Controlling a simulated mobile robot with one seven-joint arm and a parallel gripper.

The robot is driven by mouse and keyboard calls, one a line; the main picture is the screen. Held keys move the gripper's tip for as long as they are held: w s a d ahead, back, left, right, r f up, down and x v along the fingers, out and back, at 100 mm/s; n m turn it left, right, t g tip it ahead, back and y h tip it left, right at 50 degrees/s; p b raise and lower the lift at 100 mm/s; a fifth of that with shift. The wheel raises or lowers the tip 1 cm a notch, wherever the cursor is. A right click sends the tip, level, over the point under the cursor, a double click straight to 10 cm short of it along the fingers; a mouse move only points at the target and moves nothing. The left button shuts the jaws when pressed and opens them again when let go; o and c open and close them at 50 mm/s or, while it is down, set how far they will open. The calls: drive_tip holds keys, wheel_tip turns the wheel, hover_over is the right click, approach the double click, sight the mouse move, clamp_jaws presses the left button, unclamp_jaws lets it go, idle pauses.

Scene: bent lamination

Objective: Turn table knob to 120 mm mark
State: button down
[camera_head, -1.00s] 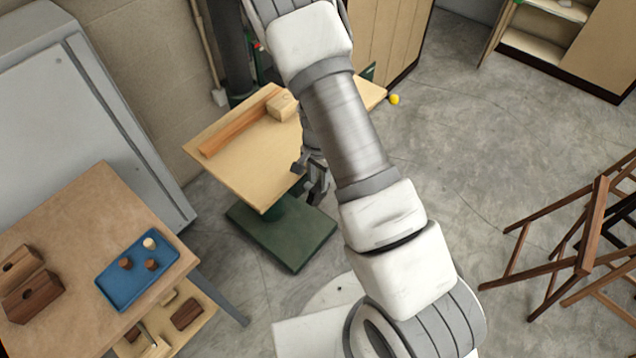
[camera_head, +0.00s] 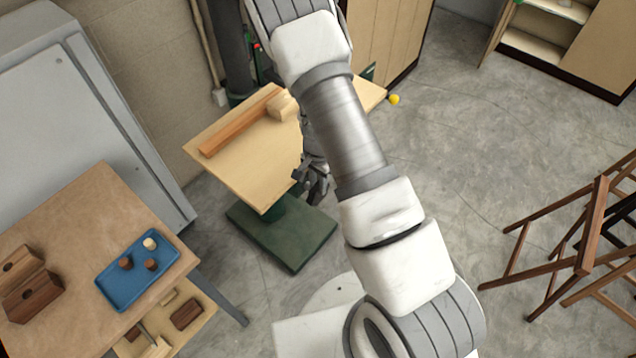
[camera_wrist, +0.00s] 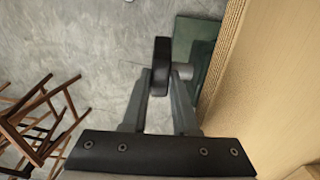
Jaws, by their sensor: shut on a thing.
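The dark knob (camera_wrist: 162,66) shows in the wrist view between my two fingers, beside the edge of the table. My gripper (camera_wrist: 164,80) is shut on it. A short grey cylinder shows at its right, near the right finger. In the head view my gripper (camera_head: 312,184) is at the right front edge of the wooden machine table (camera_head: 248,172); the knob cannot be made out there behind the fingers. No scale or 120 mm mark can be read in either view.
An orange-brown wooden fence (camera_head: 238,127) and a pale block (camera_head: 283,106) are on the machine table. A green base (camera_head: 290,245) stands below. A yellow ball (camera_head: 394,99) is at the far right corner. Wooden frames (camera_head: 585,235) stand right; a workbench (camera_head: 90,210) with a blue tray (camera_head: 112,285) is left.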

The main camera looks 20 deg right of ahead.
drive_tip(key=shift+w+d+f+g+y+b, duration=0.3)
drive_tip(key=shift+g+y+b, duration=0.3)
drive_tip(key=shift+b, duration=0.45)
drive_tip(key=shift+w+d+r+g+y+b, duration=0.15)
drive_tip(key=shift+g+y+b, duration=0.15)
drive_tip(key=shift+y+b, duration=0.25)
drive_tip(key=shift+y, duration=0.25)
drive_tip(key=shift+r, duration=0.1)
drive_tip(key=c, duration=1)
unclamp_jaws()
drive_tip(key=shift+o, duration=0.2)
drive_tip(key=b+v, duration=0.1)
drive_tip(key=v, duration=1.6)
drive_tip(key=shift+r, duration=0.25)
